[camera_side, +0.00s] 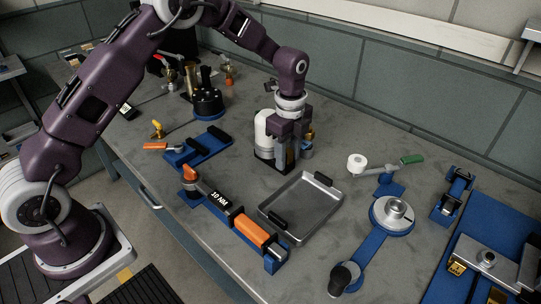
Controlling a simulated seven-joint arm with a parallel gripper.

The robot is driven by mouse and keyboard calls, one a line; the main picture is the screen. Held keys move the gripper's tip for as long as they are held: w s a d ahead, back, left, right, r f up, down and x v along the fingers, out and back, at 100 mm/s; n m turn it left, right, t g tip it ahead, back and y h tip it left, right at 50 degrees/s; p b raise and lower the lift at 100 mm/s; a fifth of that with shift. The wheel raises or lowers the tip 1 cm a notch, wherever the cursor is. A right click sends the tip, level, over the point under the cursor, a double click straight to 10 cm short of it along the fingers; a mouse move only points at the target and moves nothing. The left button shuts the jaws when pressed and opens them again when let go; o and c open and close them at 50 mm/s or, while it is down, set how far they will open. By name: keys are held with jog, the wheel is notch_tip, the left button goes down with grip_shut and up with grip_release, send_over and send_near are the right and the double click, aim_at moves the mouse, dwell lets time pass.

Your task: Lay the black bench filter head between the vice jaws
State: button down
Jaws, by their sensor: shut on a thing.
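My gripper (290,160) points straight down at the middle of the bench and is shut on a piece that its fingers mostly hide. I cannot make out whether that piece is the black filter head. It is low over a black stand (264,160), beside a white upright cylinder (264,128); contact with the stand cannot be told. The likely vice (487,258), with silver blocks and brass-coloured parts, is on a blue plate (503,228) at the lower right, well away from my gripper. The space between its blocks is only partly visible.
A metal tray (322,215) lies just in front of my gripper. An orange-handled torque tool (249,230) rests on blue holders at its left.

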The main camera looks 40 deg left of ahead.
jog(key=shift+r, duration=2.45)
jog(key=shift+r, duration=0.1)
notch_tip(320, 180, up, 8)
jog(key=s+a+f, duration=0.2)
jog(key=s+a, duration=0.1)
jog(key=a, duration=0.6)
jog(key=s+a+f, duration=0.3)
jog(key=s+a, duration=0.1)
jog(key=a, duration=0.5)
jog(key=shift+a, duration=0.25)
jog(key=shift+s+f, duration=0.1)
jog(key=shift+f, duration=0.05)
jog(key=shift+f, duration=3.45)
